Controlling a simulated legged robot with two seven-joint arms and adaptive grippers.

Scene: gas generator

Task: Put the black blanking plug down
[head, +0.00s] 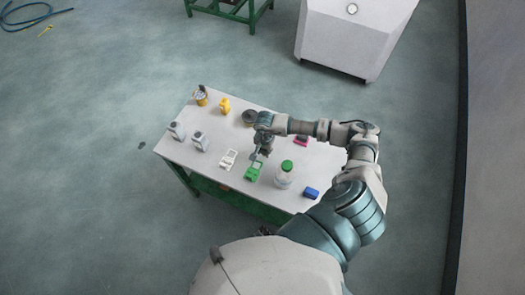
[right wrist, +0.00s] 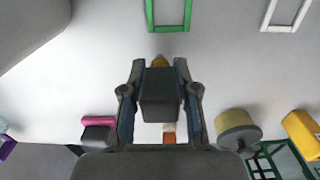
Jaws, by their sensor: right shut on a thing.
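The black blanking plug (right wrist: 162,98) shows in the right wrist view as a dark block between the two fingers of my right gripper (right wrist: 161,72), which is shut on it. A small yellowish part shows just past the block. In the head view my right gripper (head: 258,155) hangs over the table (head: 240,187) beside the green holder (head: 252,172). The plug is too small to make out there. In the right wrist view the green holder (right wrist: 168,28) lies ahead of the fingers, apart from the plug. My left gripper is not in view.
A white holder (head: 228,159) lies left of the green one. A green-capped bottle (head: 284,177) and a blue block (head: 311,192) stand to the right. A dark round thing (head: 249,118), a pink thing (head: 301,140) and a yellow thing (head: 224,105) are farther back. Bare tabletop lies between them.

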